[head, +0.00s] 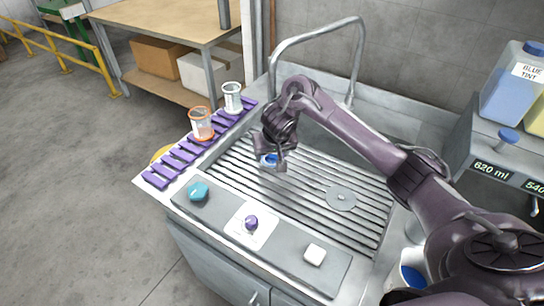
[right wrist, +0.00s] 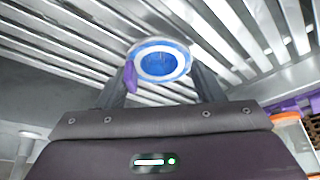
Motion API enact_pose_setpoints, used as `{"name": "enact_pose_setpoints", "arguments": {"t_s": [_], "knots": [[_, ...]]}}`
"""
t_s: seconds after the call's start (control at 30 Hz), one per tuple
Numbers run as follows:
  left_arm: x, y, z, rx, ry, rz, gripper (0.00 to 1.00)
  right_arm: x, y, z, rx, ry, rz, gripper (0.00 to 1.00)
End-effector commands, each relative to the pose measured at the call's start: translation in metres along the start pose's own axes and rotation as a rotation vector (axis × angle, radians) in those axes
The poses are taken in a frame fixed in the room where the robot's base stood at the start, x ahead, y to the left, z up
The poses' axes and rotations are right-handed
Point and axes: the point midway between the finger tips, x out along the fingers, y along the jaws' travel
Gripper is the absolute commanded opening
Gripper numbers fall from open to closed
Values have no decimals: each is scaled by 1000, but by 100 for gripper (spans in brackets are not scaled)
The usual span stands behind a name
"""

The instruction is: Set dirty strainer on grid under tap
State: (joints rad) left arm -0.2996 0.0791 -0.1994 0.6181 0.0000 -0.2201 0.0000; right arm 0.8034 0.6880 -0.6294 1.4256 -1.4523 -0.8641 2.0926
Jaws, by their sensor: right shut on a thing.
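My right gripper (head: 271,164) is low over the slatted metal grid (head: 318,187) of the sink, towards its left part. It is shut on a small round strainer (right wrist: 158,62) with a blue rim, a white ring and a blue middle. In the head view, the gripper hides most of the strainer (head: 268,159). In the right wrist view, it sits between the two fingers with grid slats behind it. I cannot tell whether it touches the grid. The metal tap (head: 318,32) arches over the back of the sink. My left gripper is not in view.
An orange-rimmed cup (head: 201,124) and a white-rimmed cup (head: 232,98) stand on the purple slatted rack (head: 170,166) at left. A round metal disc (head: 341,197) lies on the grid. The front ledge has a teal knob (head: 198,191), a purple knob (head: 251,222) and a white block (head: 315,254).

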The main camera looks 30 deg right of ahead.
Motion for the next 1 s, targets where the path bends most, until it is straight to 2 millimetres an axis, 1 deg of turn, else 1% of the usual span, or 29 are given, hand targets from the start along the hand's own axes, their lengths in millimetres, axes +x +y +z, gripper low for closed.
{"name": "enact_pose_setpoints", "arguments": {"t_s": [0.27, 0.3, 0.43, 0.77, 0.87, 1.0], "knots": [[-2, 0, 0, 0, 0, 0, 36, 1, 0, 1, 0, -1, 1, 36], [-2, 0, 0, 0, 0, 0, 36, 1, 0, 0, 1, -1, 0, 66], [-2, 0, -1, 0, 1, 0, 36, 1, 0, 0, 0, -1, 0, 83], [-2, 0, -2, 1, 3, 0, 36, -2, 0, -1, 0, 1, 0, 83], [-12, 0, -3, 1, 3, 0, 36, -13, 0, -3, -1, 2, 1, 83], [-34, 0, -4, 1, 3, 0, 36, -37, 1, -4, -2, 2, 2, 83]]}}
